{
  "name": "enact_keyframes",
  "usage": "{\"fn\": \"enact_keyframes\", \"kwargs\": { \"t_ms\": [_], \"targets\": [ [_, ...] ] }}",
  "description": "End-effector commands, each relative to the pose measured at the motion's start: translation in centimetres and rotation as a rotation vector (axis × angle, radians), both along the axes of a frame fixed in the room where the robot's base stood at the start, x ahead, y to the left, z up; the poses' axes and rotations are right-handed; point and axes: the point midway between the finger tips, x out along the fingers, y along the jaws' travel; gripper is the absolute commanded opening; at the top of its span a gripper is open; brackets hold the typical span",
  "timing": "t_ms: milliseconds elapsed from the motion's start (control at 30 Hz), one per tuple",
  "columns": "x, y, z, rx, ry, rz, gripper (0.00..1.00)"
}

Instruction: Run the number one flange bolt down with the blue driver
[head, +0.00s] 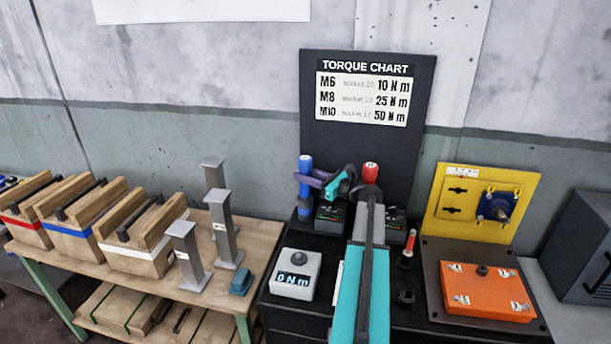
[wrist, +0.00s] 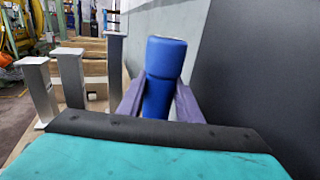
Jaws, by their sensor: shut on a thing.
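The blue driver (head: 305,172) stands upright at the back of the black bench, left of the torque chart's lower edge. In the wrist view its blue handle (wrist: 163,75) rises between my two purple fingers. My gripper (head: 314,180) is shut on the driver's handle, with a finger on either side (wrist: 158,108). The driver's lower end is hidden in the wrist view. The orange flange cover (head: 478,288) lies on a dark plate at the right, with small white tags near its corners. The tag numbers are too small to read, so I cannot tell which bolt is number one.
A red-topped driver (head: 371,172) stands just right of my gripper. A yellow panel (head: 452,215) stands behind the orange cover. Grey posts (head: 222,235) and wooden boxes (head: 145,245) stand on the left table. My teal arm crosses the bench's middle.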

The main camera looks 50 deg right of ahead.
Motion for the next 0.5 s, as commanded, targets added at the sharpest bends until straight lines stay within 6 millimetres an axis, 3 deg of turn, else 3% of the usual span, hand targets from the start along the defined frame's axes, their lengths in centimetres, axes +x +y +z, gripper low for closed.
{"fn": "enact_keyframes", "kwargs": {
  "t_ms": [433, 467, 500],
  "targets": [
    [-0.07, -0.06, -0.14, 0.001, -0.004, -0.001, 0.03],
    [-0.07, -0.06, -0.14, 0.001, -0.004, -0.001, 0.35],
    [-0.07, -0.06, -0.15, 0.001, -0.003, -0.001, 0.42]
  ]
}}
